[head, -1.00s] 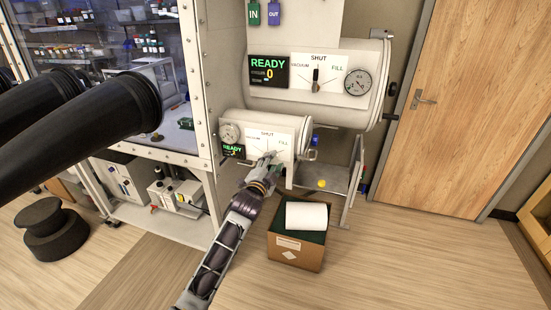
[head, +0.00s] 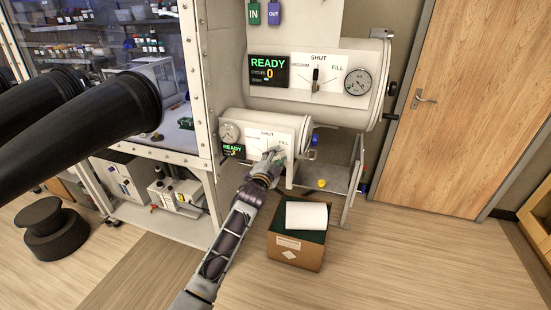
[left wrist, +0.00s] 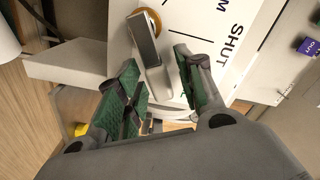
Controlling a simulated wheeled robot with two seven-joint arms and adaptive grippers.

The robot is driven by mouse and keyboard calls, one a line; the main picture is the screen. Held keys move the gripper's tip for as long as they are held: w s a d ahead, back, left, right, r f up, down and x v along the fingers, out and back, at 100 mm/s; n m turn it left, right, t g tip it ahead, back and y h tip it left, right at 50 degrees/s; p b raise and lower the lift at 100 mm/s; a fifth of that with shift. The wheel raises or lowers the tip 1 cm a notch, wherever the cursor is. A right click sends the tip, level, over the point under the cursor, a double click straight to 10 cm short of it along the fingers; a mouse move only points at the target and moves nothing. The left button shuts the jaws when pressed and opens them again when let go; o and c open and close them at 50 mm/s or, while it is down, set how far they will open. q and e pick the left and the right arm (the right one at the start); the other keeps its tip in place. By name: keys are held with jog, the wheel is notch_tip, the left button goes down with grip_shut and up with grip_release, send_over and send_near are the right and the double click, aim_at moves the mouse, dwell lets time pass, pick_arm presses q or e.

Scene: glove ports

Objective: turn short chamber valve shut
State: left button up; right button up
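The short chamber (head: 235,118) is the lower, smaller cylinder. Its white panel (head: 250,134) reads VACUUM, SHUT and FILL. The valve's grey lever (left wrist: 146,42) on a brass-coloured hub shows in the left wrist view. It points away from the SHUT word, toward the panel's FILL side. In the head view my left gripper (head: 271,160) covers the lever. In the left wrist view my left gripper (left wrist: 157,65) is open, with green-padded fingers apart and the lever's free end between their tips. I cannot tell whether either finger touches it. My right gripper is not in view.
The large chamber (head: 340,105) with its own valve (head: 316,77) and gauge (head: 358,82) is above. A cardboard box (head: 296,249) with a white roll stands on the floor below right. Black glove sleeves (head: 90,125) stick out at left. A metal shelf (head: 335,178) is under the chambers.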

pick_arm(q)
grip_shut()
